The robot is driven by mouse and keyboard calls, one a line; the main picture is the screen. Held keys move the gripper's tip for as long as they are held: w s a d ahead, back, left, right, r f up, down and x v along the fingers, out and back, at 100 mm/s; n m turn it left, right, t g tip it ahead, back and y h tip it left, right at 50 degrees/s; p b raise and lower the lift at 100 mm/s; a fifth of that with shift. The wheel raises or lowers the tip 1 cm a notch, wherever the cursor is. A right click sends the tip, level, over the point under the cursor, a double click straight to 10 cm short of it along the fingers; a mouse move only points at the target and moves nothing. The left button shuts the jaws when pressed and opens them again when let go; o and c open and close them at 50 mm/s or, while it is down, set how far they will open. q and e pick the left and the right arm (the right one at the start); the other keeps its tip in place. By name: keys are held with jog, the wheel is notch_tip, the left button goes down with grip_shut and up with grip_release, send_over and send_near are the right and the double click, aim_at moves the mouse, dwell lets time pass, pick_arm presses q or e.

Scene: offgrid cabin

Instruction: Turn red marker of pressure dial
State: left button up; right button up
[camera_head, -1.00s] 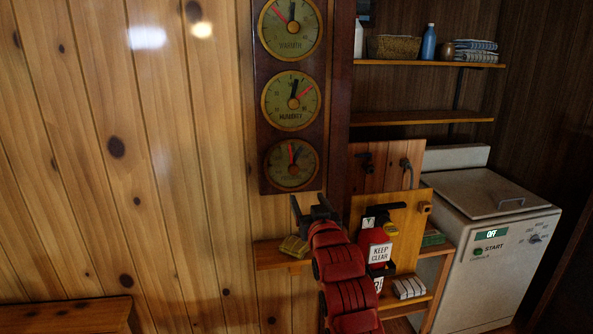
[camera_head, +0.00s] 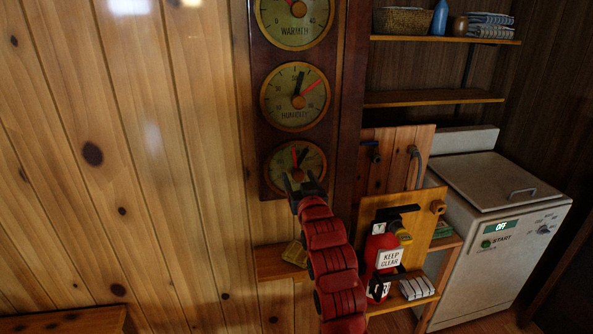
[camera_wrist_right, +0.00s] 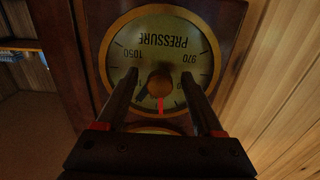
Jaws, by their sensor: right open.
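The pressure dial (camera_head: 283,160) is the lowest of three round dials on a dark wood board, in the head view. In the right wrist view the pressure dial (camera_wrist_right: 121,41) appears upside down, reading PRESSURE, 1050 and 970. Its red marker (camera_wrist_right: 161,106) points down from the central knob (camera_wrist_right: 160,84), next to a dark needle. The red marker also shows in the head view (camera_head: 295,155). My right gripper (camera_head: 301,179) is open in front of the dial's lower part. In the wrist view its fingers (camera_wrist_right: 160,76) stand on either side of the knob, with nothing held. Contact cannot be told.
The humidity dial (camera_head: 282,98) and warmth dial (camera_head: 283,27) are above. A small wooden shelf (camera_head: 270,263) lies below. A red fire extinguisher (camera_head: 377,247) on a wood panel stands right of my arm. A white washer-like appliance (camera_head: 500,270) is further right.

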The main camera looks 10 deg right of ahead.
jog(key=shift+s+r, duration=0.2)
jog(key=shift+s, duration=0.25)
jog(key=shift+c, duration=1)
grip_shut()
jog(key=shift+f, duration=0.1)
